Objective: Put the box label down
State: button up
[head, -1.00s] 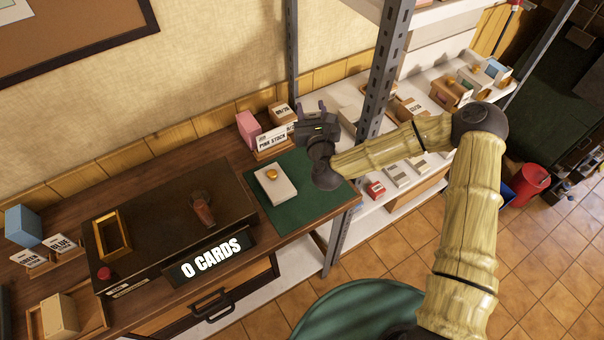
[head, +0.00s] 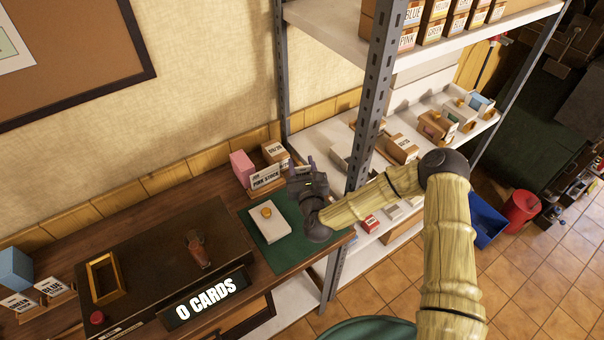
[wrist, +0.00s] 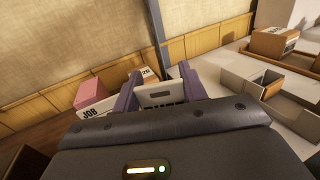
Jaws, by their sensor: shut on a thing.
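I cannot make out the label in the head view. Whether it touches any surface below is hidden.
A white pad with a gold knob (head: 268,226) lies on the mat. A pink block (head: 242,167) and a small labelled box (head: 274,152) stand behind the sign. A grey shelf post (head: 370,110) rises close to my gripper's right. White shelves hold several boxes (head: 402,147).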

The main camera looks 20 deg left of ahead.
aim_at(303, 173)
jog(key=shift+w+d+f+p, duration=0.15)
jog(key=shift+f+p, duration=0.3)
jog(key=shift+f, duration=1.45)
jog(key=shift+f, duration=0.1)
jog(key=o, duration=1)
jog(key=shift+c, duration=0.2)
jog(key=shift+o, duration=0.2)
jog(key=b+v, duration=0.3)
jog(key=v, duration=0.8)
jog(key=shift+s+d, duration=0.2)
jog(key=shift+s, duration=0.35)
